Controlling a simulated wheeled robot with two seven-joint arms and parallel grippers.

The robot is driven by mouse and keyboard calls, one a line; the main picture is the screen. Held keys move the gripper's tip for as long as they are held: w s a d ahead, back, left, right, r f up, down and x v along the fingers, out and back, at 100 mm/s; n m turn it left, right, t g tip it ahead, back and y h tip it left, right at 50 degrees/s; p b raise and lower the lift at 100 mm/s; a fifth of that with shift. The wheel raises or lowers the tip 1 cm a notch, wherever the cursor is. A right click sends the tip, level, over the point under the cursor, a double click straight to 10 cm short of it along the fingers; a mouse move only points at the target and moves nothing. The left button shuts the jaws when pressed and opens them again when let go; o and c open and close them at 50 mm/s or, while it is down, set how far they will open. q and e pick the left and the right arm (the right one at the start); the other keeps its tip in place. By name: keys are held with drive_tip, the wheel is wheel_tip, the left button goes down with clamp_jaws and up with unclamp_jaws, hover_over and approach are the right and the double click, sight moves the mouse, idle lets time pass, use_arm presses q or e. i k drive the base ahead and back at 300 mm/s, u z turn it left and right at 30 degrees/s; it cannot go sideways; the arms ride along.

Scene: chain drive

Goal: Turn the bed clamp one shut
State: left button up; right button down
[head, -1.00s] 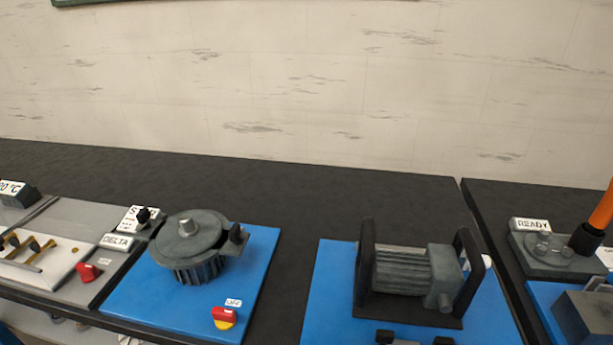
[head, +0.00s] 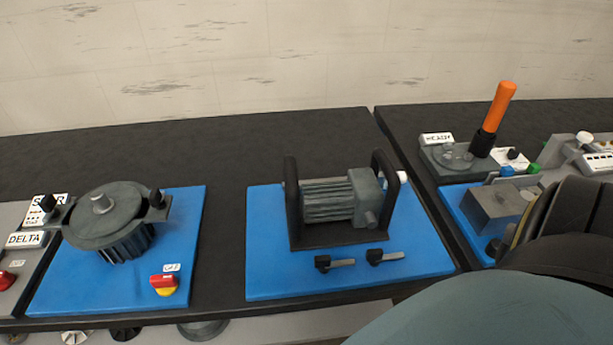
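A grey ribbed motor (head: 328,200) sits in a black bed (head: 340,236) with two upright black side plates on a blue mat (head: 268,270). In front of the bed are two small clamps with black heads and grey levers, a left one (head: 335,263) and a right one (head: 384,257). Both levers point to the right. I cannot tell which is clamp one. Neither gripper shows in the head view. A large dark rounded shape, likely part of my arm, covers the lower right corner.
A round finned unit (head: 110,222) with a red and yellow switch (head: 163,284) stands on the left blue mat (head: 60,285). At right, an orange handle (head: 497,105) rises from a grey base near a grey block (head: 493,208). The dark bench behind the motor (head: 250,150) is clear.

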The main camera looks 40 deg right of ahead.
sight(324, 262)
drive_tip(key=u, duration=0.05)
drive_tip(key=k, duration=0.55)
drive_tip(key=z, duration=1.2)
drive_tip(key=i, duration=0.5)
drive_tip(key=u, duration=0.75)
drive_tip(key=k, duration=1)
drive_tip(key=z, duration=1.2)
drive_tip(key=i, duration=0.5)
drive_tip(key=u, duration=0.05)
